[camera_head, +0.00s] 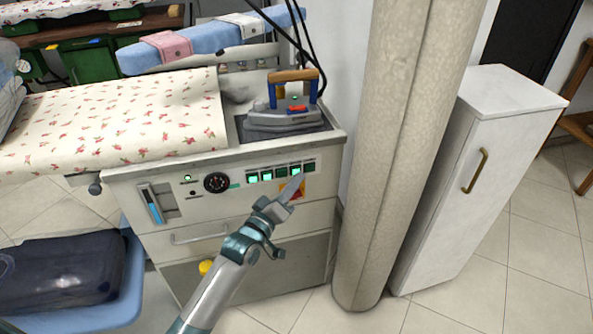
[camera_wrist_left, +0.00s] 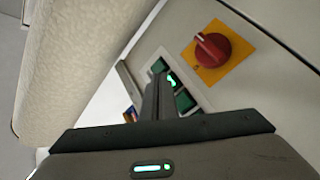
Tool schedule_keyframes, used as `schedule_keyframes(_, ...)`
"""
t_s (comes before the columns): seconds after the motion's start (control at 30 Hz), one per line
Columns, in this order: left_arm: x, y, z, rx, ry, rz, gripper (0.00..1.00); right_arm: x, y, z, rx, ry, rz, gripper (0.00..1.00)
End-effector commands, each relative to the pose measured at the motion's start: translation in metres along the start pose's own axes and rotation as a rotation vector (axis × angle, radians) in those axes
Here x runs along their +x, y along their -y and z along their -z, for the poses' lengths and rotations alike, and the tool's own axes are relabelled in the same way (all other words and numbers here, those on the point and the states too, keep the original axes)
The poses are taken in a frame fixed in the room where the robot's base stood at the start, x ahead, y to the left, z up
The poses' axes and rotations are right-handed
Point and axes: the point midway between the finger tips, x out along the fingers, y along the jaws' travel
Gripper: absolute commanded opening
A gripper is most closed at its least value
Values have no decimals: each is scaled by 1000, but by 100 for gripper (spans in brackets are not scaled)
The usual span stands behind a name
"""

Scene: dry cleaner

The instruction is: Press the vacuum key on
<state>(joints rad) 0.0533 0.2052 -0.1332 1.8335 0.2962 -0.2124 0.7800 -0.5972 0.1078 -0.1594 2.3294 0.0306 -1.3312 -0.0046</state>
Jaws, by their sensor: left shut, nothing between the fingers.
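The ironing station's front panel (camera_head: 150,172) carries a row of small square green keys (camera_head: 267,175), some lit bright and some dark. I cannot read which is the vacuum key. My left gripper (camera_head: 297,178) is shut and empty, its fingertips at the right part of the row. In the left wrist view the shut fingers (camera_wrist_left: 160,80) overlap the row, with a partly lit key (camera_wrist_left: 172,79) beside the tips and a darker green key (camera_wrist_left: 184,101) nearer. I cannot tell whether the tips touch a key. My right gripper is not in view.
A red rotary knob on a yellow plate (camera_wrist_left: 212,50) sits close to the keys. An iron (camera_head: 285,115) stands on top of the station. A beige column (camera_head: 385,150) and a white cabinet (camera_head: 490,150) stand to the right. A blue bin (camera_head: 130,290) is at lower left.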

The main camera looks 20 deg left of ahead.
Motion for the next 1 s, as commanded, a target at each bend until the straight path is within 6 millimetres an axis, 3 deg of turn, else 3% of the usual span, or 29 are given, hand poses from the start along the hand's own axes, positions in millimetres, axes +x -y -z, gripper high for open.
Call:
schedule_keyframes(0.57,-5,-5,-3,-1,0,0,0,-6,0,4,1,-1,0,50)
schedule_keyframes(1.0,-28,-23,-19,-2,1,0,0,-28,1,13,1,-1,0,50)
